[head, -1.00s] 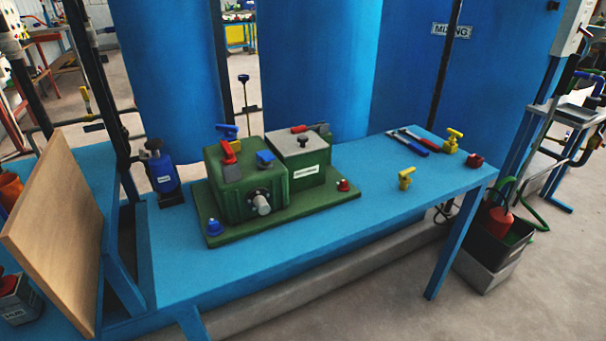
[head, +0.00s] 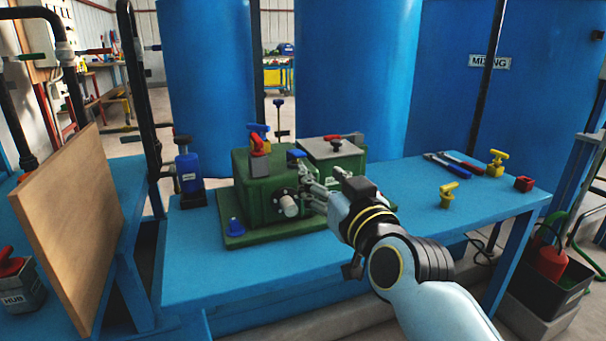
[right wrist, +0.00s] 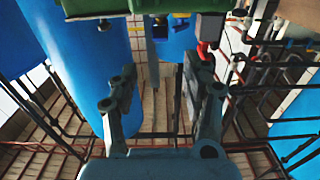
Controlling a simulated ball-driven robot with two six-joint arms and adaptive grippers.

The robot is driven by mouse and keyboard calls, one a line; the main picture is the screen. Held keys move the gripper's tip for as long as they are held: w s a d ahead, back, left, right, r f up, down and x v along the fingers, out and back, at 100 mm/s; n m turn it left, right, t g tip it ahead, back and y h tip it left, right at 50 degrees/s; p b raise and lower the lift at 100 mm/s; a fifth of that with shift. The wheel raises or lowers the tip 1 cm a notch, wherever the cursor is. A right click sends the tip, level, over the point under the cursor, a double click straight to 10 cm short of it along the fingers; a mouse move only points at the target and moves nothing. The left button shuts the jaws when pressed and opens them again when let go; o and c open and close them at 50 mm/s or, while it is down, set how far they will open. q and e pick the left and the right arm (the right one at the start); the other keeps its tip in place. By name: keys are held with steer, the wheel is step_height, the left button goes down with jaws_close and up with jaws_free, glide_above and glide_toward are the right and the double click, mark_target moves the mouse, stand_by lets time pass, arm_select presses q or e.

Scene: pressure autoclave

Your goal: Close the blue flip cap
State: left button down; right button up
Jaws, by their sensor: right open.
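The green machine box (head: 252,185) stands on a green base plate on the blue table. A small blue cap (head: 295,156) sits at the box's upper right edge, by a red-handled grey part (head: 258,146). I take it for the flip cap; how far its lid is tilted is too small to tell. My right gripper (head: 305,182) is open and empty, in front of the box's right side, just below and right of the cap. I cannot tell if it touches anything. In the right wrist view both fingers (right wrist: 158,85) are apart. My left gripper is out of view.
A silver knob (head: 288,206) sticks out of the box's front. A lidded green box (head: 334,149) stands behind my gripper. Another blue cap (head: 236,226) is on the plate's front left. A wooden board (head: 70,215) stands left. Yellow valves (head: 447,194) are on the right; the table's front is clear.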

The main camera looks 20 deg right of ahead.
mark_target(301, 157)
steer(key=w+b, duration=0.1)
steer(key=w, duration=0.3)
steer(key=w+b, duration=0.1)
steer(key=w, duration=0.4)
steer(key=shift+a+f+b, duration=0.15)
steer(key=shift+f+b, duration=0.05)
steer(key=shift+b, duration=0.2)
steer(key=shift+w+r, duration=0.15)
steer(key=shift+w, duration=0.45)
jaws_close()
